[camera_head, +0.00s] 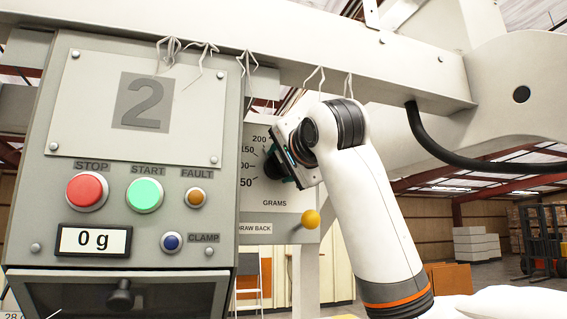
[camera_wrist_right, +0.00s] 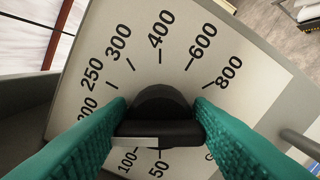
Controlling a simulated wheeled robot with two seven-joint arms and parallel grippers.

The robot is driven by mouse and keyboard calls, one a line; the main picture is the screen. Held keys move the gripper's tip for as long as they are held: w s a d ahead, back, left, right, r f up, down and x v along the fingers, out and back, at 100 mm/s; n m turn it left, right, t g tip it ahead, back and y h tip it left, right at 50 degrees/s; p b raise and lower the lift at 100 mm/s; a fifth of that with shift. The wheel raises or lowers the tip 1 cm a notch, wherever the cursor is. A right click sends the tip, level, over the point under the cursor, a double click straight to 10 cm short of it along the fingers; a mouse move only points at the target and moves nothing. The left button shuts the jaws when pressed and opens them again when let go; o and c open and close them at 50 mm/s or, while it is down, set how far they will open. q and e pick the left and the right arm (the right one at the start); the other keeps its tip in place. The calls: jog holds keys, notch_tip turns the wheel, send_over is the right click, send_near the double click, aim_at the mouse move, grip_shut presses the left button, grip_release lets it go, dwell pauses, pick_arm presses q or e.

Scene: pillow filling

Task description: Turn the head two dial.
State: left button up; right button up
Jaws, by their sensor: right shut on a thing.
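The dial (camera_wrist_right: 162,103) is a black knob with a raised bar across it. It sits on a pale plate (camera_wrist_right: 95,60) printed with gram values from 50 to 800. My right gripper (camera_wrist_right: 155,132) has its teal fingers shut on the bar, one on each side. A pale strip shows on the left half of the bar; the exact value it marks is unclear. In the head view my right gripper (camera_head: 289,160) covers much of the dial plate (camera_head: 262,188), leaving the lower values and GRAMS readable. My left gripper is out of view.
Left of the dial stands a grey control box marked 2 (camera_head: 225,130), with a red STOP button (camera_head: 87,191), green START button (camera_head: 145,194) and a 0 g display (camera_head: 93,241). A yellow ball knob (camera_head: 310,219) sits just below the dial plate. A beam (camera_head: 300,55) runs above.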

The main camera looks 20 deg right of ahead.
jog(key=shift+f+m, duration=0.1)
jog(key=shift+m, duration=0.3)
jog(key=shift+a+f+m+b, duration=0.1)
jog(key=shift+m+b, duration=0.4)
jog(key=shift+m, duration=0.5)
jog(key=m, duration=0.2)
jog(key=shift+m, duration=0.4)
jog(key=m, duration=0.2)
jog(key=shift+m, duration=0.3)
jog(key=shift+f+m, duration=0.15)
jog(key=shift+m, duration=1.65)
jog(key=o, duration=1)
